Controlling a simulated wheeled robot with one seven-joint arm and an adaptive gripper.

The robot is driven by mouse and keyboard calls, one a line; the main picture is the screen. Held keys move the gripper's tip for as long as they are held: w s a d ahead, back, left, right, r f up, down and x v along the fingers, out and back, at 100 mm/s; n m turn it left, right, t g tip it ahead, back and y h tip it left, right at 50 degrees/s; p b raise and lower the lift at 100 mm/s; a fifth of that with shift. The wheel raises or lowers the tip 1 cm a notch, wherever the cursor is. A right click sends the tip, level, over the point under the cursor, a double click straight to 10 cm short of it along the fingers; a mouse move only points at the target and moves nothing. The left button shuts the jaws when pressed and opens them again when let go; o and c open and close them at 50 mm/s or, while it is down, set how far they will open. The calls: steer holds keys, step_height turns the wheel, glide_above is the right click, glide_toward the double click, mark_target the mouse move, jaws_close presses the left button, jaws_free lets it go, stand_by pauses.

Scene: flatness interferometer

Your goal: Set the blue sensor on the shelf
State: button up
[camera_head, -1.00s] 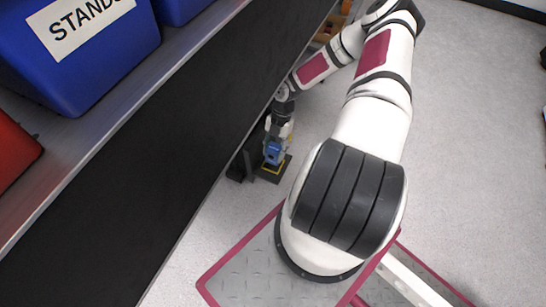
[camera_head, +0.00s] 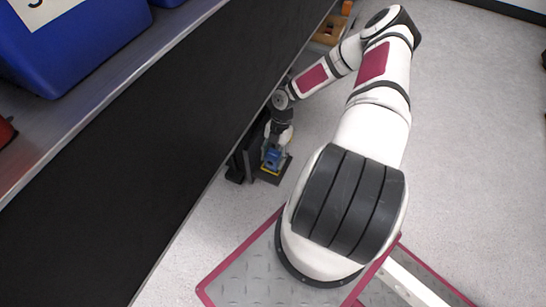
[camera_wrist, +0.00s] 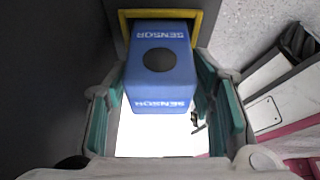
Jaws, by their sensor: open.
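The blue sensor (camera_head: 273,156) is low beside the black panel in the head view, at a dark base with a yellow edge (camera_head: 270,170). In the wrist view the blue sensor (camera_wrist: 160,65) shows a dark round spot and the word SENSOR on it. My gripper (camera_wrist: 163,110) is open, with a teal-lined finger on each side of the sensor. In the head view my gripper (camera_head: 275,145) is small and partly hides the sensor.
A long black panel (camera_head: 130,160) runs along the left under a grey ledge (camera_head: 100,100). A blue bin (camera_head: 90,45) stands on the ledge. A wooden item (camera_head: 327,32) is at the far end. Grey floor (camera_head: 470,130) is clear at right.

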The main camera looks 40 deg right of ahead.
mark_target(274, 153)
steer(key=shift+p+v, duration=1.65)
steer(key=shift+v, duration=2.2)
